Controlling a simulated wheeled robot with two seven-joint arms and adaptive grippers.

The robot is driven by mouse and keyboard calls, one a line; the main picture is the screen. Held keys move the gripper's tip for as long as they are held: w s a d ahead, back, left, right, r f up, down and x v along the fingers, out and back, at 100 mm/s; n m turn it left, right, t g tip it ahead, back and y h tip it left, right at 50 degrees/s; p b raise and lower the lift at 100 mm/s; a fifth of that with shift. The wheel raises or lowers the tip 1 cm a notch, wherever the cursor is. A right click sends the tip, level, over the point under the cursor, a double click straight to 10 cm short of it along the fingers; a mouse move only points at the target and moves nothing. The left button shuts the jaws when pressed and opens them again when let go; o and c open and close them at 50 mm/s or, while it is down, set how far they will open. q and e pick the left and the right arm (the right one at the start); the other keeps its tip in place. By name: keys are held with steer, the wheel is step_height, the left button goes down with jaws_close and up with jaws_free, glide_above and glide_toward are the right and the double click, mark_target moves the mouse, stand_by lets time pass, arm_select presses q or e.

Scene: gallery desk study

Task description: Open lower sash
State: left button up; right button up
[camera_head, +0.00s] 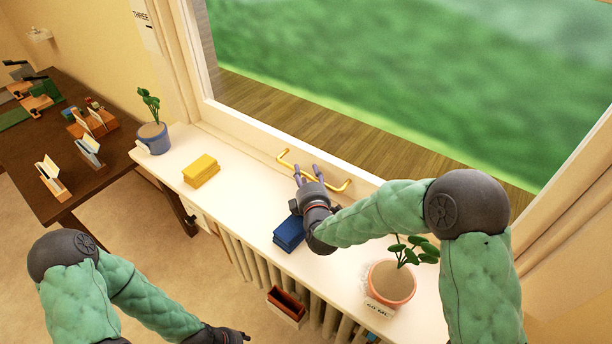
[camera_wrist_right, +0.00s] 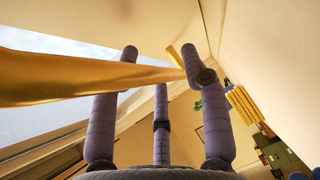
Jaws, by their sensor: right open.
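The lower sash (camera_head: 292,148) is the white-framed window behind the sill, its bottom rail resting low at the sill. A yellow bar handle (camera_head: 330,184) is fixed along that rail. My right gripper (camera_head: 308,170) is open, with its fingers at the middle of the handle. In the right wrist view the handle (camera_wrist_right: 90,80) crosses close to the spread fingers of the gripper (camera_wrist_right: 160,75); I cannot tell whether they touch it. My left gripper (camera_head: 232,338) is low at the bottom edge, away from the window, and its fingers are partly cut off.
On the white sill (camera_head: 240,205) stand a yellow block (camera_head: 201,171), a blue block (camera_head: 289,233), a blue-potted plant (camera_head: 153,138) and a terracotta-potted plant (camera_head: 391,284) near my right arm. A radiator (camera_head: 255,270) is below. A dark desk (camera_head: 40,150) stands left.

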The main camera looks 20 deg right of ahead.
steer(key=shift+w, duration=0.35)
jaws_close()
steer(key=p, duration=1.9)
glide_toward(316, 91)
steer(key=w+a, duration=0.2)
steer(key=w, duration=0.1)
steer(key=w+a, duration=0.1)
steer(key=shift+w+r, duration=0.1)
steer(key=shift+w, duration=0.15)
steer(key=shift+b, duration=0.3)
jaws_free()
